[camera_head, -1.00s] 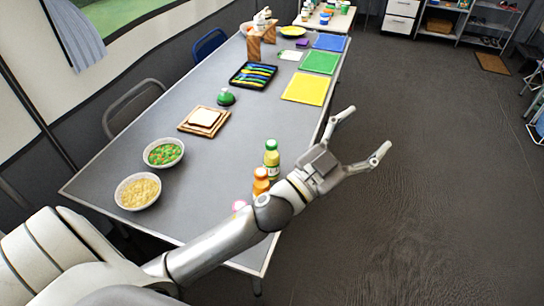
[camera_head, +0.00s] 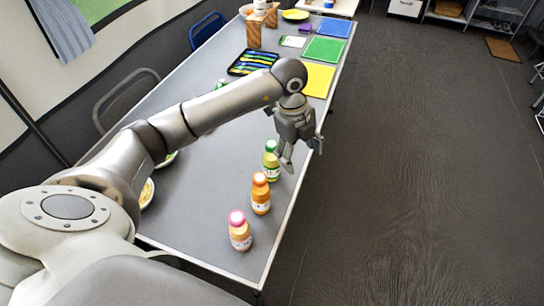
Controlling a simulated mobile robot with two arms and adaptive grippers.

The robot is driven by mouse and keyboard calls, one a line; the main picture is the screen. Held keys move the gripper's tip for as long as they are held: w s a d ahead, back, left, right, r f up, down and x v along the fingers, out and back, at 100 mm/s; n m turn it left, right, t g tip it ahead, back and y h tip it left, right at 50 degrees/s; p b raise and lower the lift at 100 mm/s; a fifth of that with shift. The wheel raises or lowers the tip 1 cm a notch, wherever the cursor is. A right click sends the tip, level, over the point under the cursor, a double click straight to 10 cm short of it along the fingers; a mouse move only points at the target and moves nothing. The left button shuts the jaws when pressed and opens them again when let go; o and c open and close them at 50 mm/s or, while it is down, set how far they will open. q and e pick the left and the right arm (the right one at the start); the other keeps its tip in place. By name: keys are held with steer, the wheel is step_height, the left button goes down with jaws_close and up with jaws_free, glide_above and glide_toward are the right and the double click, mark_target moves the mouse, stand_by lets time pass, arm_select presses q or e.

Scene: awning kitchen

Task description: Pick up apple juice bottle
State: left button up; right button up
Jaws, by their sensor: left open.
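Three bottles stand upright in a row along the right edge of the table. One has a green cap and yellow-green contents (camera_head: 271,165), one has an orange cap (camera_head: 260,195), and one has a pink cap (camera_head: 240,232). The labels are too small to read, so I cannot confirm which is apple juice. My left gripper (camera_head: 303,158) is open and empty, with its fingers pointing down beside and a little beyond the green-capped bottle. One finger appears very close to that bottle; I cannot tell if it touches. My right gripper is out of view.
The grey table (camera_head: 205,215) has bare room left of the bottles. My left arm partly hides two bowls and other items. A black cutlery tray (camera_head: 250,62) and yellow (camera_head: 318,79), green (camera_head: 324,49) and blue (camera_head: 336,27) mats lie farther back. Open floor is at right.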

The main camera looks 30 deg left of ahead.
mark_target(272, 146)
arm_select(q)
steer(key=a+y, duration=0.1)
steer(key=a, duration=0.1)
steer(key=a+r+n+y, duration=0.1)
steer(key=a, duration=0.2)
steer(key=a+n+y, duration=0.1)
steer(key=a, duration=0.2)
steer(key=shift+w+r+g, duration=0.3)
steer(key=shift+w, duration=0.05)
steer(key=f, duration=0.4)
steer(key=shift+a+f+p, duration=0.25)
steer(key=shift+a+p, duration=0.05)
steer(key=shift+a, duration=0.1)
steer(key=f, duration=0.3)
steer(key=a+f+p, duration=0.1)
steer(key=shift+w+f, duration=0.25)
steer(key=shift+f, duration=0.05)
steer(key=shift+w+f, duration=0.1)
steer(key=shift+f, duration=0.5)
steer(key=c, duration=1.1)
steer(key=shift+c, duration=0.9)
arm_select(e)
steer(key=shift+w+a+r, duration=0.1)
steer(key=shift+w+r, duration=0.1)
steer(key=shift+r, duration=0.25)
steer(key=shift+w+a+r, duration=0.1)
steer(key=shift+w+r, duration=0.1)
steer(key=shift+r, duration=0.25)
arm_select(q)
steer(key=shift+r, duration=0.1)
